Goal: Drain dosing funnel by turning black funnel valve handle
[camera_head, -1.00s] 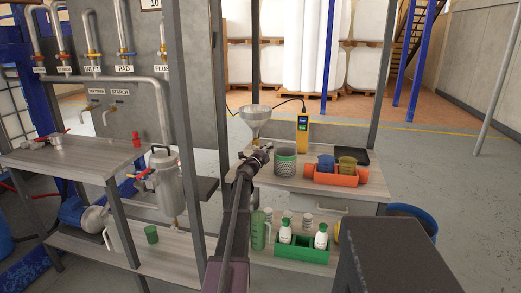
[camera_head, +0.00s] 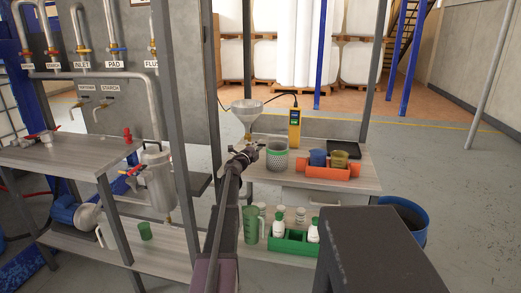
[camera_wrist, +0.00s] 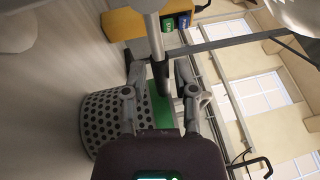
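The dosing funnel (camera_head: 247,106) is a grey cone above the right-hand bench in the head view. My gripper (camera_head: 248,150) is just below it, and hides the lower stem and valve there. In the wrist view my gripper (camera_wrist: 159,70) has its two fingers apart. A grey rod (camera_wrist: 154,35) with a dark lower end (camera_wrist: 162,82) runs down between them. The dark end looks like the black valve handle, but I cannot tell for sure. I see no clear contact with either finger. A pale rounded surface at the upper right may be the funnel.
A perforated metal basket (camera_head: 277,156) stands close right of my gripper; it also shows in the wrist view (camera_wrist: 100,120). A yellow device (camera_head: 295,127), an orange holder (camera_head: 327,171) with cups and a black tray (camera_head: 343,149) are farther right. A frame post (camera_head: 216,90) stands left.

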